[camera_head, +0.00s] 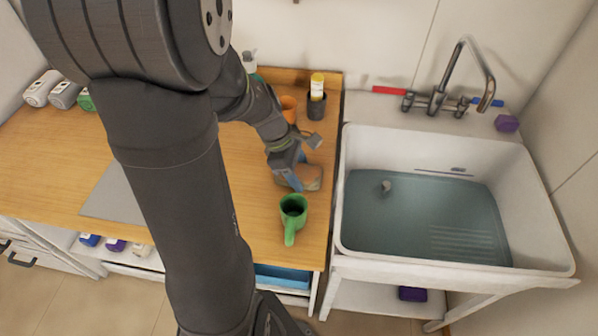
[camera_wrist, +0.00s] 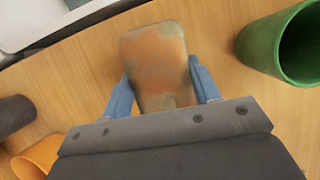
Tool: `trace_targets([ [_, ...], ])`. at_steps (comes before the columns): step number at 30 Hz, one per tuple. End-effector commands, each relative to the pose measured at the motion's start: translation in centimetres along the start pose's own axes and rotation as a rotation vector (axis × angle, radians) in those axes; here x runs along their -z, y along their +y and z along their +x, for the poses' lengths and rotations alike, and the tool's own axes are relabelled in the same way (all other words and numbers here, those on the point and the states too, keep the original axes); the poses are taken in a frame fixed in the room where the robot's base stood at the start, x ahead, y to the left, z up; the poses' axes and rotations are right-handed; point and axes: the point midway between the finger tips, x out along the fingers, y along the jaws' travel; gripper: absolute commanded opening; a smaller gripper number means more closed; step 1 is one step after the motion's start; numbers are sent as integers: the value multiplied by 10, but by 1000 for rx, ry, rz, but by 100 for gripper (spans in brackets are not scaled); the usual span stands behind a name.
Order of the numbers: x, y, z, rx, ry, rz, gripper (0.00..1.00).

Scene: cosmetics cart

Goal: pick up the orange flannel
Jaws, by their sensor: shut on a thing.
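The orange flannel (camera_wrist: 160,62) is a blocky, worn orange-brown piece with greyish edges. In the wrist view it sits between the two blue fingers of my gripper (camera_wrist: 163,95), which are shut on its sides. In the head view the flannel (camera_head: 309,177) shows beside my gripper (camera_head: 292,180), low at the wooden counter's right part. My gripper and arm hide part of it there. I cannot tell whether it touches the counter.
A green mug (camera_head: 293,212) stands just in front of the flannel; it also shows in the wrist view (camera_wrist: 290,48). A white sink (camera_head: 455,262) with water lies to the right.

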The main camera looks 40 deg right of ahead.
Motion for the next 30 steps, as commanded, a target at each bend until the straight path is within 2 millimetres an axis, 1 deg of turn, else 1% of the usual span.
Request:
trace_targets([
  [5, -5, 1, -13, -3, 1, 2, 33],
  [8, -12, 1, -29, -6, 0, 3, 33],
  [10, -18, 1, -45, -7, 2, 4, 33],
  [15, -59, -22, -50, -2, 1, 8, 33],
  [21, -100, -45, -60, -1, 0, 7, 33],
  [24, -115, -53, -63, -1, -1, 6, 33],
  [30, -132, -61, -67, -2, 0, 3, 33],
])
